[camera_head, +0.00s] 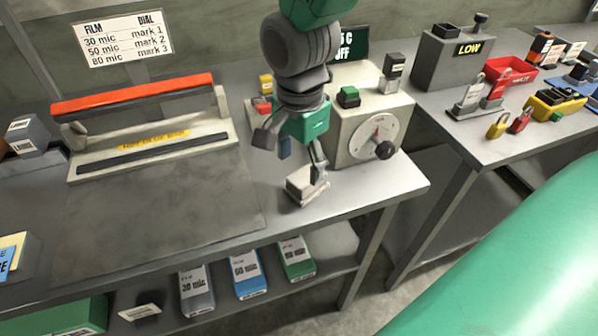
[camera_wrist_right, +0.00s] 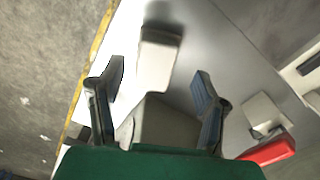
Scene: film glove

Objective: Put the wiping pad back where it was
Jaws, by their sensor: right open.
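A small whitish block (camera_head: 305,186), which looks like the wiping pad, lies on the metal bench near its front right part, just in front of the dial box. It also shows in the right wrist view (camera_wrist_right: 157,62), ahead of the fingertips. My right gripper (camera_head: 301,158) points down just above and behind the block. Its two fingers are spread in the wrist view (camera_wrist_right: 156,92), and nothing is gripped between them. I cannot tell whether a finger touches the block. My left gripper is not in view.
The dial box (camera_head: 355,150) stands close on the right of my gripper. A film sealer with a red bar (camera_head: 135,97) stands on the left. Bare bench (camera_head: 160,215) lies before it. Film boxes (camera_head: 246,274) sit on the shelf below. A second bench (camera_head: 480,145) holds padlocks.

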